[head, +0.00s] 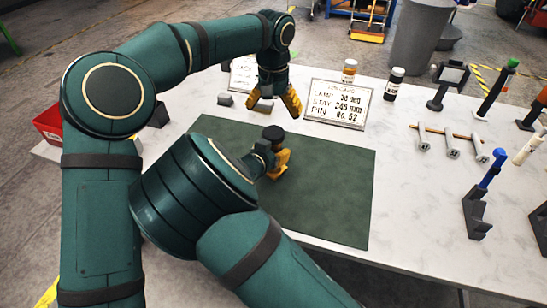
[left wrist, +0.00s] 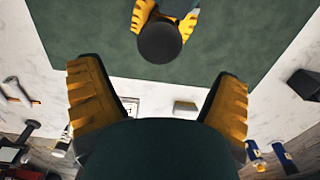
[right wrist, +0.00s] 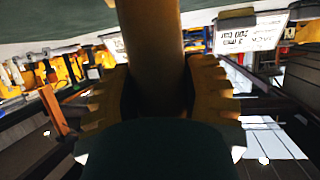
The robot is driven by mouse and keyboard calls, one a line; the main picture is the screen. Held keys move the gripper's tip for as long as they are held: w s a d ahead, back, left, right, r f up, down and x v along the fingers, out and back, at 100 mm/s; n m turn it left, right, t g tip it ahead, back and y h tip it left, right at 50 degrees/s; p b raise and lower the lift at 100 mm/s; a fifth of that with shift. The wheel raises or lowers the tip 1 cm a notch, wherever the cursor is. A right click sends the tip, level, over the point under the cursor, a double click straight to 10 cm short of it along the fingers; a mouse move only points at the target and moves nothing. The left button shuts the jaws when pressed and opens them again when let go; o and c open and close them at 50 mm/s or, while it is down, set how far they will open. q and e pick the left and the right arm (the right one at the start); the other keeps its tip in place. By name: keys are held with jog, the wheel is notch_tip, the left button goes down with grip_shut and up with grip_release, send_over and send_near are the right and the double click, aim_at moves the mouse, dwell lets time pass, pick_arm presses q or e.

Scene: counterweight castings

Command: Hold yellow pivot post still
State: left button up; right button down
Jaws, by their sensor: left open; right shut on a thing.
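The yellow pivot post stands on the green mat (head: 335,190); its round black top (head: 273,133) shows in the head view and in the left wrist view (left wrist: 160,43). My right gripper (head: 279,163) is shut on the post below this top. In the right wrist view the post's yellow-brown shaft (right wrist: 152,50) runs between the two fingers. My left gripper (head: 273,101) is open and empty beyond the post, above the table near the mat's far edge. In the left wrist view its fingers are spread apart, clear of the black top. The post's base is hidden.
A sign (head: 338,104) and two small bottles, one orange (head: 349,70) and one dark (head: 394,84), are at the back of the white table. Several stands and tools (head: 475,195) are on the right. A red bin (head: 48,125) is at left. The mat's right part is clear.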

aim_at(273, 132)
pick_arm(q)
jog(key=shift+f, duration=3.9)
jog(key=c, duration=1.3)
jog(key=shift+m, duration=0.9)
jog(key=o, duration=1.4)
jog(key=shift+c, duration=0.2)
jog(key=shift+r, duration=0.15)
notch_tip(273, 132, up, 12)
